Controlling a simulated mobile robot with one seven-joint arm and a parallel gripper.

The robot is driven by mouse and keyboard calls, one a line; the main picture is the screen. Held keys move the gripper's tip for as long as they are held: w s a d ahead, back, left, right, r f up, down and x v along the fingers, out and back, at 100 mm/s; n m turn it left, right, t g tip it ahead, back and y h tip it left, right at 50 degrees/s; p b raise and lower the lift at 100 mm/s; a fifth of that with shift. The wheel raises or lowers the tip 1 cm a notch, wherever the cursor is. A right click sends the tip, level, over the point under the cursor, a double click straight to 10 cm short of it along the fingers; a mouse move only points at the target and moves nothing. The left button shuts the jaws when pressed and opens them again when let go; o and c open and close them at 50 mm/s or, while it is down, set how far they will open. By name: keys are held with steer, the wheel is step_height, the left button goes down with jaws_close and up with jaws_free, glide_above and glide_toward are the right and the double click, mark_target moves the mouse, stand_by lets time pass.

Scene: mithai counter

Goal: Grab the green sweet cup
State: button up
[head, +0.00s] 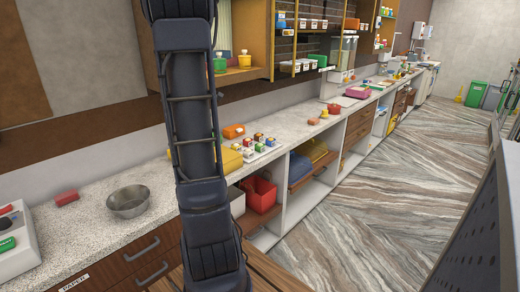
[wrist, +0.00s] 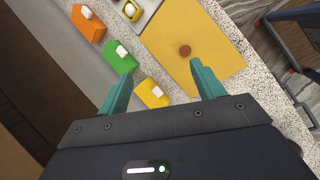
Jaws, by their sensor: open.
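The green sweet cup looks like a green block with a white top (wrist: 117,60) in the wrist view. It lies on the speckled counter between an orange one (wrist: 86,28) and a yellow one (wrist: 149,95). My gripper (wrist: 158,74) is open with nothing held. The green cup is just beyond and left of the left fingertip, outside the gap between the fingers. The yellow one shows between the fingers, near the left finger. In the head view my arm hides my gripper, and I cannot make out this green cup there.
A yellow board (wrist: 212,38) with a brown round spot lies right of the cups. A tray of small coloured pieces (head: 279,149) stands on the counter. A metal bowl (head: 128,201) and a red block (head: 67,198) are at left. Wall shelves hang above the counter.

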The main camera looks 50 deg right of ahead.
steer(key=d+f+n+g, duration=0.1)
steer(key=d+f+n, duration=0.45)
steer(key=d, duration=0.85)
steer(key=n+g+h, duration=0.1)
steer(key=n, duration=0.1)
glide_toward(259, 144)
steer(key=shift+x, duration=5.75)
steer(key=shift+d+r, duration=0.1)
steer(key=c, duration=1.1)
steer(key=shift+o, duration=0.2)
